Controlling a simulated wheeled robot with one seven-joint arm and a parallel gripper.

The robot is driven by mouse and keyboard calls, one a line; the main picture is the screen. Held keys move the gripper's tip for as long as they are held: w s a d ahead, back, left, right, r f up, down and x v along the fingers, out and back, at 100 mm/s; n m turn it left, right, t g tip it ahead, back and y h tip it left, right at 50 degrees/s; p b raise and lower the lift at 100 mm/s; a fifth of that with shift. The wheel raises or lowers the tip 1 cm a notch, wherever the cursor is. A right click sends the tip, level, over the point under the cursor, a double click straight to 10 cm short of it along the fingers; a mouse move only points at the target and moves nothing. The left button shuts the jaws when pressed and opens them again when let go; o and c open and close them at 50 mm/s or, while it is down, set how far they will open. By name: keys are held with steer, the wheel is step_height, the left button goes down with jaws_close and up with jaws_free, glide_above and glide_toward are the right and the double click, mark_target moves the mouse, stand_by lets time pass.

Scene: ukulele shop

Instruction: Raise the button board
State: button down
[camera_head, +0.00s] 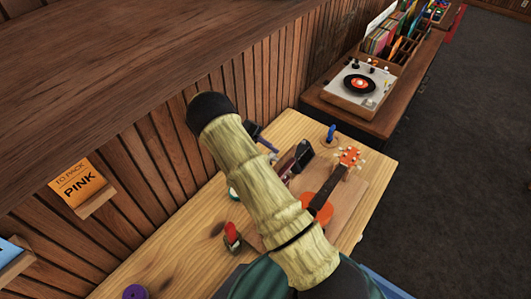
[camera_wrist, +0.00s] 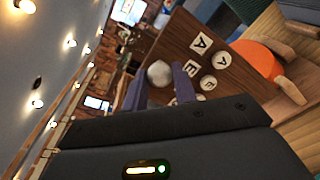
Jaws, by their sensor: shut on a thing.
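The brown button board (camera_wrist: 178,40) slants across the middle of the wrist view. It carries several pale markers with the letters A and E. My gripper (camera_wrist: 161,86) reaches up to its lower left end in that view. Its two purple fingers stand on either side of a pale round knob (camera_wrist: 159,72) and are shut on it, as far as I can tell. The contact itself is partly hidden. In the head view my arm covers much of the workbench around the gripper, and I cannot make out the board clearly there.
An orange ukulele (camera_head: 322,202) lies on the light wooden bench (camera_head: 185,250). A blue item (camera_head: 330,133), a red item (camera_head: 232,236) and a purple item (camera_head: 135,292) stand around it. A record player (camera_head: 350,92) is on the cabinet behind. A panelled wall (camera_head: 160,160) borders the bench.

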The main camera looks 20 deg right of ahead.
steer(key=c, duration=1.1)
jaws_free()
steer(key=shift+r, duration=0.1)
step_height(320, 180, up, 10)
